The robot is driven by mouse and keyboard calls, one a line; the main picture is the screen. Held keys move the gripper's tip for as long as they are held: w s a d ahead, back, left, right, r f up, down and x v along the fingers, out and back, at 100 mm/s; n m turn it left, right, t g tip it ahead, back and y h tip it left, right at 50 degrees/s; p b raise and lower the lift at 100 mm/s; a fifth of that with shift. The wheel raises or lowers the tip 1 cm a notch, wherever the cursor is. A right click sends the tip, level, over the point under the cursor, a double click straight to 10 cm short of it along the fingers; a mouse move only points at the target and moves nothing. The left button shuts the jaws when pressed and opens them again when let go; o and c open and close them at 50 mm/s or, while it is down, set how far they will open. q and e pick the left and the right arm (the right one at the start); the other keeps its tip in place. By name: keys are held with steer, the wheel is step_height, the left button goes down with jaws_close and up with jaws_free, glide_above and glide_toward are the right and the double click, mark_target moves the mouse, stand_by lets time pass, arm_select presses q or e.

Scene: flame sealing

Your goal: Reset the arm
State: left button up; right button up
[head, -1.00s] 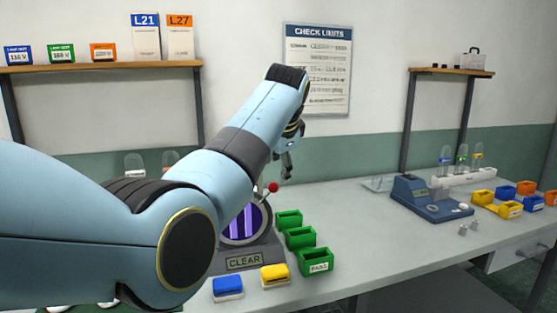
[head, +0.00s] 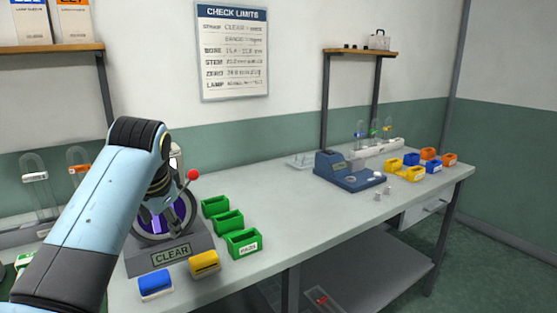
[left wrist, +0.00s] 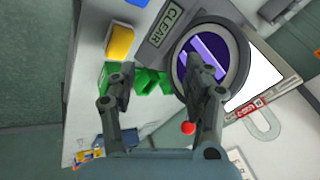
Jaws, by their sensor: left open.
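My left arm (head: 88,217) comes in from the left in the head view and bends down over the round purple-lit viewer (head: 183,215) on the grey base marked CLEAR. Its gripper is mostly hidden there behind my own wrist. In the left wrist view my left gripper (left wrist: 163,88) is open, its two fingers wide apart with nothing between them. One finger overlaps the viewer's ring (left wrist: 240,75) in that picture; I cannot tell whether they touch. A red-tipped lever (head: 193,174) rises beside the wrist. My right gripper is not in view.
Green bins (head: 243,243), a blue block (head: 155,283) and a yellow block (head: 205,263) sit around the viewer. Glass-topped pieces (head: 34,168) stand at left. A blue instrument (head: 348,172) and coloured bins (head: 408,172) are farther right. The table (head: 300,220) between is clear.

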arm_select(q)
steer(key=s+a+f+n, duration=0.1)
steer(key=s+f, duration=0.2)
steer(key=s, duration=0.3)
steer(key=s+a+f+n+g, duration=0.1)
steer(key=s+f, duration=0.1)
steer(key=s, duration=0.4)
steer(key=s+a+f+n, duration=0.1)
steer(key=s+a+f, duration=0.15)
steer(key=s, duration=0.35)
steer(key=s+d+r+n+h, duration=0.1)
steer(key=s+d+n, duration=0.1)
steer(key=s, duration=1.5)
step_height(320, 180, down, 31)
steer(key=s+a+g+b, duration=0.2)
steer(key=a+b, duration=0.1)
steer(key=b, duration=0.4)
steer(key=s+f+b, duration=0.2)
steer(key=s+f, duration=0.7)
steer(key=f, duration=0.3)
steer(key=s+f+g+b, duration=0.1)
steer(key=s+f+b, duration=0.2)
steer(key=s+f, duration=0.7)
steer(key=shift+s+a+f+b, duration=0.25)
steer(key=shift+a+f+b, duration=0.15)
steer(key=shift+f, duration=0.55)
